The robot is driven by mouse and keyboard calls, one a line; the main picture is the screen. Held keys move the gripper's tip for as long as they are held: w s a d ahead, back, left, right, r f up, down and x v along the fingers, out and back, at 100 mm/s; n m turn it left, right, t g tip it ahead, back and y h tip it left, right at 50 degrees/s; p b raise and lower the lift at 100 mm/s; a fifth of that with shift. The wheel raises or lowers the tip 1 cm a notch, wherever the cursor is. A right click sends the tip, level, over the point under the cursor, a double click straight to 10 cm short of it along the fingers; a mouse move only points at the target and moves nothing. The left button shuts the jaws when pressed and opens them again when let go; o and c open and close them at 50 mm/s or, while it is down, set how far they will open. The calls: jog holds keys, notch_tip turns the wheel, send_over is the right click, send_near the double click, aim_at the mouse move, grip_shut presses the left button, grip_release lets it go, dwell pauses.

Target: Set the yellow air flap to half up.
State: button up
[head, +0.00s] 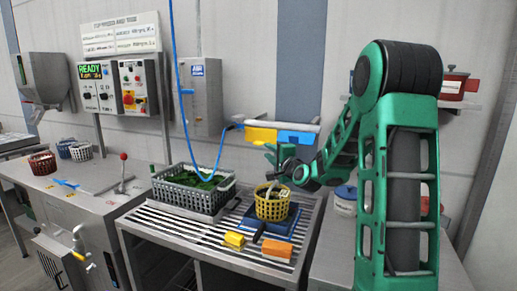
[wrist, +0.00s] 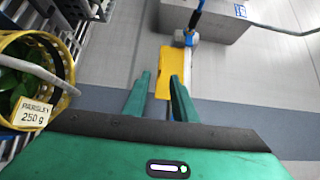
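The yellow air flap (head: 262,135) hangs on a pale horizontal tube on the back wall, beside a blue flap (head: 297,138). It seems to hang down, but its exact angle is hard to read. My gripper (head: 272,152) is just below and in front of it. In the wrist view the yellow flap (wrist: 168,65) lies beyond and partly between my two green fingers (wrist: 160,95). The fingers are apart and nothing is clearly held. The right finger hides part of the flap's edge. I cannot tell whether either finger touches it.
Below my gripper, a yellow basket (head: 270,207) with a parsley label (wrist: 32,114) stands on a blue scale. A grey crate of greens (head: 192,190) is to its left. A blue hose (head: 183,110) hangs near the tube's left end, by a grey wall box (head: 201,97).

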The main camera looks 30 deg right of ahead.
aim_at(259, 136)
jog(key=w+d, duration=0.1)
jog(key=w, duration=0.8)
jog(key=shift+w, duration=0.3)
jog(key=shift+c, duration=0.3)
grip_shut()
jog(key=shift+f, duration=0.2)
dwell(0.6)
